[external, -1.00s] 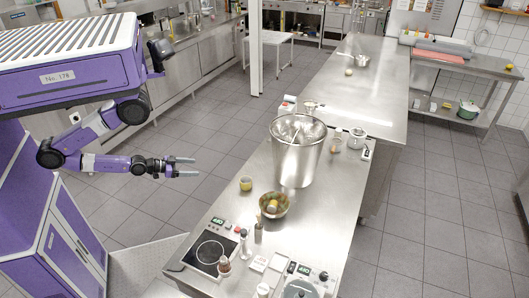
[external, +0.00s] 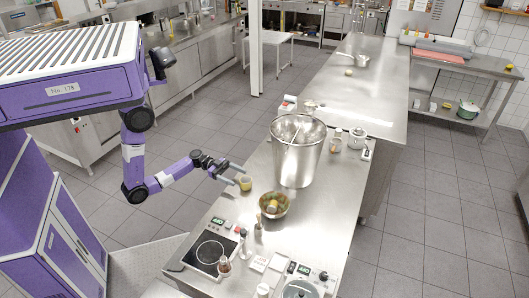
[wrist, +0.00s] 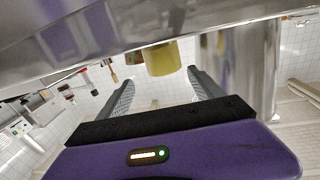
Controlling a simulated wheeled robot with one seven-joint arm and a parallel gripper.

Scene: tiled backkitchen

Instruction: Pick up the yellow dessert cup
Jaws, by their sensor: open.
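The yellow dessert cup (external: 246,184) stands upright on the steel counter (external: 225,207), near its left edge. My gripper (external: 236,174) is open and empty, with its fingers pointing at the cup from the left. In the wrist view, which appears upside down, the cup (wrist: 162,59) shows just beyond the fingertips (wrist: 160,78), roughly centred between them. I cannot tell from these views whether a finger touches it; it does not appear gripped.
A metal bowl (external: 266,210) with items in it sits just in front of the cup. A large steel pot (external: 296,162) stands behind to the right; its side fills the right of the wrist view (wrist: 250,65). A hob (external: 209,252) and small containers occupy the near counter.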

